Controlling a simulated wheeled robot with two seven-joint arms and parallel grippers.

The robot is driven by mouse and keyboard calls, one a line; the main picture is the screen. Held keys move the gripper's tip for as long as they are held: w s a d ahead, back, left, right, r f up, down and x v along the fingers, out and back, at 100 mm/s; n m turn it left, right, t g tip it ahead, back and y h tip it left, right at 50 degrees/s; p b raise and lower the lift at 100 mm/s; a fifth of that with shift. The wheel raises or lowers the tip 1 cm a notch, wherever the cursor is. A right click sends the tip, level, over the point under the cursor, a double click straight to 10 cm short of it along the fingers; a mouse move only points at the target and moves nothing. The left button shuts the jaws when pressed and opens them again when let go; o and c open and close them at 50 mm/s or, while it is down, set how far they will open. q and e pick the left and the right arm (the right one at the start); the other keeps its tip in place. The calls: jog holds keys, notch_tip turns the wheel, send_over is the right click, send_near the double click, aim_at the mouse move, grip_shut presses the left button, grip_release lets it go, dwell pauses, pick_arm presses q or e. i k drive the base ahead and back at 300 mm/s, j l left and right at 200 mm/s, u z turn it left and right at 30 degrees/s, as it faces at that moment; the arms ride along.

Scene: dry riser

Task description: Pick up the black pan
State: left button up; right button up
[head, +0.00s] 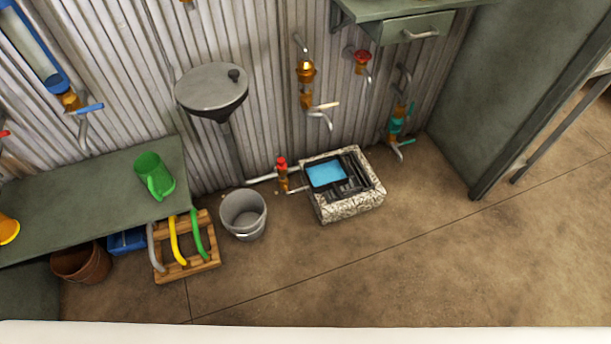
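A small dark, black-rimmed rectangular tray or pan (309,181) with a bright blue inside sits in a stone-sided basin (346,208) on the floor by the wall. It is the only thing here that looks like a black pan, but I cannot tell for sure. Dark slats or a grate (357,172) show beside it in the basin. I cannot tell whether the blue is water or a solid surface. Neither of my grippers is in view.
A grey bucket (243,215) and a wooden rack with curved hoses (190,262) stand left of the basin. A bench (80,205) holds a green jug (154,176). Pipes and a red-topped valve (282,172) adjoin the basin. Floor at right (440,260) is clear.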

aim_at(327, 173)
jog(key=i+l+u, duration=0.15)
jog(key=u, duration=0.2)
jog(key=i+l+u, duration=0.1)
jog(key=l+u, duration=0.25)
jog(key=i+l+u, duration=0.1)
jog(key=l+u, duration=0.25)
